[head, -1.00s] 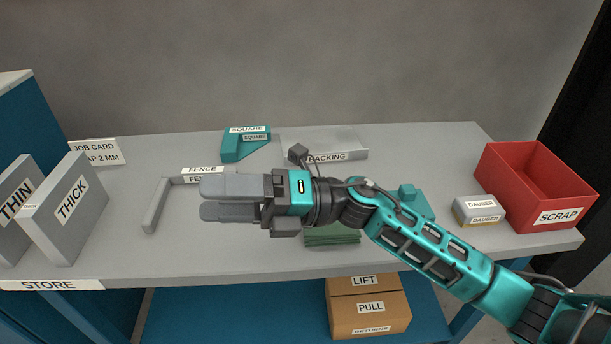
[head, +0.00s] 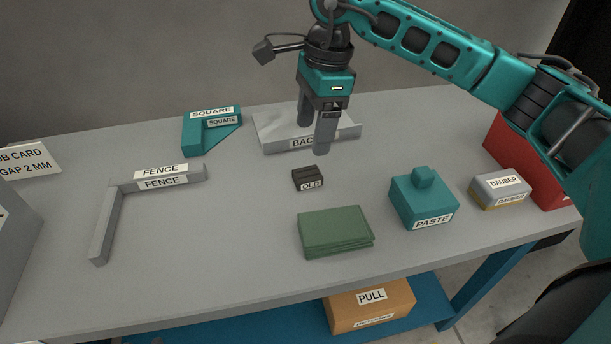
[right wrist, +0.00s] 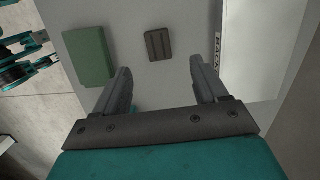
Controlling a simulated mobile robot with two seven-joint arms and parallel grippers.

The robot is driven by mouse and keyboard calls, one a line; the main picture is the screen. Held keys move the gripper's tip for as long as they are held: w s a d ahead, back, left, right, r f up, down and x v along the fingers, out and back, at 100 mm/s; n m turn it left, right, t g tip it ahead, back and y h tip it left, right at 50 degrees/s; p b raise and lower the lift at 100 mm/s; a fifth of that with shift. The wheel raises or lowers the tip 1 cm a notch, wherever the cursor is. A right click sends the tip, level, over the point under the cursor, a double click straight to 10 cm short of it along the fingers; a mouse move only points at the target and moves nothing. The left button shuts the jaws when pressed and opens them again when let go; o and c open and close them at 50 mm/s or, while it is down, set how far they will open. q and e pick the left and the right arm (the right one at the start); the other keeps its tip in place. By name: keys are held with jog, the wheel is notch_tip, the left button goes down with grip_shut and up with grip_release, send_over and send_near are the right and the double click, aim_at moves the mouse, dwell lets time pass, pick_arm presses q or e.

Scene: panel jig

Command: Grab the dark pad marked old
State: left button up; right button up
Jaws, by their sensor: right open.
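The dark pad marked OLD (head: 308,179) lies flat on the grey table, between the green cloth and the backing tray. It also shows in the right wrist view as a dark ribbed block (right wrist: 159,45), ahead of the fingertips and between their lines. My right gripper (head: 313,138) is open and empty, pointing down above the table behind the pad. Its two fingers (right wrist: 167,70) are spread wide in the right wrist view and do not touch the pad. My left gripper is not in view.
A folded green cloth (head: 335,232) lies in front of the pad. A teal paste pot (head: 422,200) and a dauber (head: 499,190) stand to the right, near the red scrap box (head: 520,165). The backing tray (head: 270,136) is behind.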

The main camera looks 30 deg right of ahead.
aim_at(307, 173)
jog(key=f, duration=0.4)
jog(key=shift+a, duration=0.35)
notch_tip(307, 173, down, 5)
jog(key=shift+a+b, duration=0.15)
jog(key=shift+b, duration=0.4)
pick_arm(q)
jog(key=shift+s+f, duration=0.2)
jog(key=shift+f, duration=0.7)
pick_arm(e)
jog(key=shift+c, duration=0.3)
jog(key=c, duration=1)
jog(key=shift+c, duration=0.4)
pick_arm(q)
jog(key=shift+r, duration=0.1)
pick_arm(e)
jog(key=shift+r, duration=0.2)
